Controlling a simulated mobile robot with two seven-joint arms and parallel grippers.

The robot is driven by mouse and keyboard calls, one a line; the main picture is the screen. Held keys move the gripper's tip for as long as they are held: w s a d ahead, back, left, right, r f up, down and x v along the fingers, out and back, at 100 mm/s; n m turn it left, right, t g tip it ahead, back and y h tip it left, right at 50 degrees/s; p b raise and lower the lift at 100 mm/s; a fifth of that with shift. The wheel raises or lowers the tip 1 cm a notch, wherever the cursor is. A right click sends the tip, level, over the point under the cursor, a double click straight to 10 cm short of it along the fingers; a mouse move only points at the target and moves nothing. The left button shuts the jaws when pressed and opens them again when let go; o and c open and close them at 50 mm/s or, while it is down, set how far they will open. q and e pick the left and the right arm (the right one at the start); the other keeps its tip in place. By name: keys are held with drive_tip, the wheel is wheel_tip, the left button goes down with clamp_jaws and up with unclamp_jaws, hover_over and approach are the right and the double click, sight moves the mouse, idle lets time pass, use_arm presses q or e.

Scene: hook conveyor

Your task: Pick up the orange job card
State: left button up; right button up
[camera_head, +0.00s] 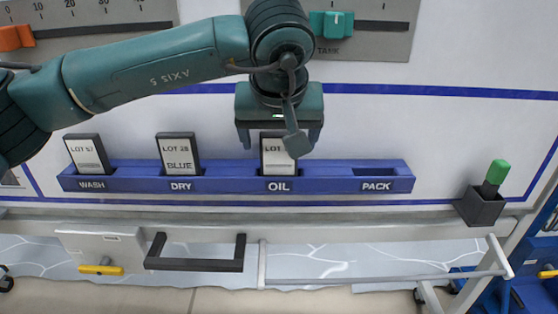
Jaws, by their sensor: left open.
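A blue rack (330,182) on the wall has slots labelled WASH, DRY, OIL and PACK. Dark-framed white cards stand in three of them: the WASH card (86,155), the DRY card (180,165) reading LOT 28 BLUE, and the OIL card (272,165). The PACK slot is empty. No card face looks orange. The OIL card's lettering is mostly hidden by my left gripper, so I cannot read its colour word. My left gripper (280,138) is open, pointing down over the top of the OIL card; contact cannot be told. My right gripper is out of view.
A dark holder (481,207) with a green-topped handle (498,172) is at the right. Below the rack are a grey ledge (370,231), a black handle (195,264) and a metal rail (380,280). Slider panels with an orange knob (14,38) and teal knob (332,25) are above.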

sight(279, 152)
use_arm(q)
drive_tip(key=x, duration=0.4)
drive_tip(key=shift+f, duration=0.35)
drive_tip(key=shift+c, duration=0.4)
drive_tip(key=c, duration=1)
drive_tip(key=shift+r, duration=0.15)
